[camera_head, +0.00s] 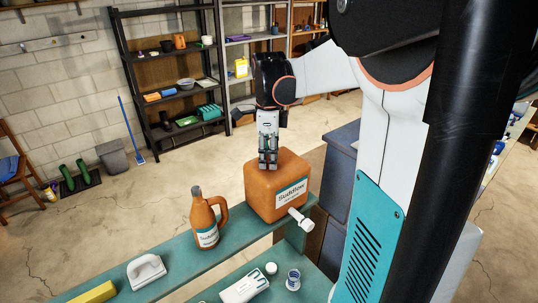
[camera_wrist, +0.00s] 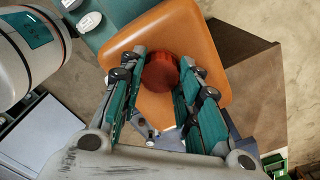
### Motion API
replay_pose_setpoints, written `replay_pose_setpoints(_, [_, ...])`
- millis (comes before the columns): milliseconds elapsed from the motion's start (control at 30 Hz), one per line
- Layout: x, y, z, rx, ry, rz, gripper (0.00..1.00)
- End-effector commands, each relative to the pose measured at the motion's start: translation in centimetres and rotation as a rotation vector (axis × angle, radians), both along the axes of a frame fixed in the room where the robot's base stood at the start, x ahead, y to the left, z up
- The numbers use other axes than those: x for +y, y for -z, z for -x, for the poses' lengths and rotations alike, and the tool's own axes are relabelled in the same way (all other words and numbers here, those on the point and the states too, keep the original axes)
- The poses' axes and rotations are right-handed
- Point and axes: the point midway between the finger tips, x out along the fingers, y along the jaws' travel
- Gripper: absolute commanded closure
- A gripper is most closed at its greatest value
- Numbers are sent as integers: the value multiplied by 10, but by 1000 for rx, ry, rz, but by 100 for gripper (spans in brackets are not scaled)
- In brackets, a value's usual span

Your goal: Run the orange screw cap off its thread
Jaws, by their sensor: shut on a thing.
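The orange screw cap (camera_wrist: 161,73) is a round, darker red-orange disc on top of the orange container in the wrist view. My gripper (camera_wrist: 160,82) is shut on the cap, with one finger on each side of it. In the head view my gripper (camera_head: 268,164) points straight down onto the container's top, and the cap is hidden between the fingers. The orange container (camera_head: 262,204) is a boxy jug with a white and teal label and a white spout low on its front. It stands upright on the teal shelf (camera_head: 237,233). The thread is hidden under the cap.
An orange bottle with a handle (camera_head: 203,218) stands just left of the container. A white iron-shaped tool (camera_head: 146,271) and a yellow block (camera_head: 95,293) lie farther left. Small white items (camera_head: 244,287) sit on the lower surface. A dark blue cabinet (camera_head: 338,190) stands at right.

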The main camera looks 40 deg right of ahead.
Motion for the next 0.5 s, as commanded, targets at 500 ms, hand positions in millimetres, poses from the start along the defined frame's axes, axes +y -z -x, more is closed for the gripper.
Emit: replay_pose_setpoints(500, [0,-2,0,0,-787,0,100])
